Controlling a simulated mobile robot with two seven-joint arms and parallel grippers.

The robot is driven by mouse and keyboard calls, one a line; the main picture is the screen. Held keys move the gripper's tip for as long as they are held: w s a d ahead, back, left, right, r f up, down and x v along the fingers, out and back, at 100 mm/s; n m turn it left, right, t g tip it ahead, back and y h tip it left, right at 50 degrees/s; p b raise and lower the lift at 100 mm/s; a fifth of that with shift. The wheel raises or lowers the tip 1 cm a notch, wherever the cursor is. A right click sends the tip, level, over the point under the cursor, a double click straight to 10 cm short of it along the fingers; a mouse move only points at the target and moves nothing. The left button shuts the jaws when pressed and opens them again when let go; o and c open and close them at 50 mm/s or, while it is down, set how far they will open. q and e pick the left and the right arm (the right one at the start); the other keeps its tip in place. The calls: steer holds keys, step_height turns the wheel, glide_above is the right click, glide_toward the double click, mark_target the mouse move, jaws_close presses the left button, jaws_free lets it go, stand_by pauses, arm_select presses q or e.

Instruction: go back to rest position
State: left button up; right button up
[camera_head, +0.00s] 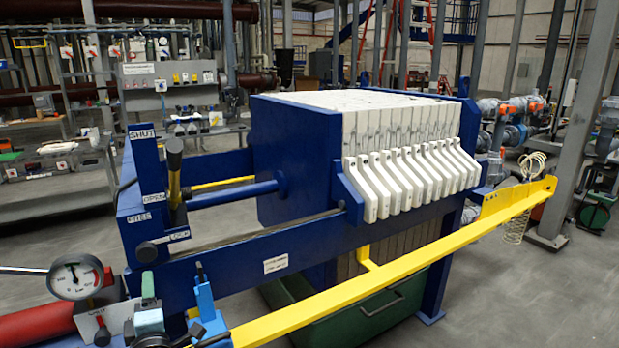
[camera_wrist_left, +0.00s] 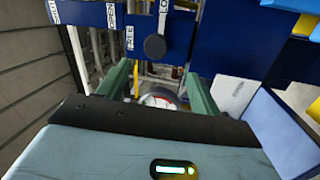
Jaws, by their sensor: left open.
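My left gripper (camera_head: 174,292) is low at the left of the head view, just right of the pressure gauge and in front of the press's blue frame. In the left wrist view its two green fingers (camera_wrist_left: 160,92) stand apart, open, with nothing held between them. My right gripper is not in view.
The blue filter press (camera_head: 290,150) with white plates fills the middle. Its labelled lever (camera_head: 174,170) and lock knob (camera_head: 146,252) are close by. The gauge (camera_head: 75,278), red pipe (camera_head: 35,328) and yellow rail (camera_head: 400,267) stand near.

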arm_select(q)
steer(key=s+d+f+m+h, duration=1.2)
steer(key=s+f+m, duration=0.3)
steer(key=f+m, duration=0.2)
steer(key=s+d+f+m+g+y, duration=0.1)
steer(key=s+f+m+g, duration=0.5)
steer(key=s+f, duration=0.8)
steer(key=s+g, duration=0.2)
steer(key=s, duration=0.2)
steer(key=shift+s+d+f+m, duration=0.15)
steer(key=shift+d+m, duration=0.1)
steer(key=shift+m, duration=0.15)
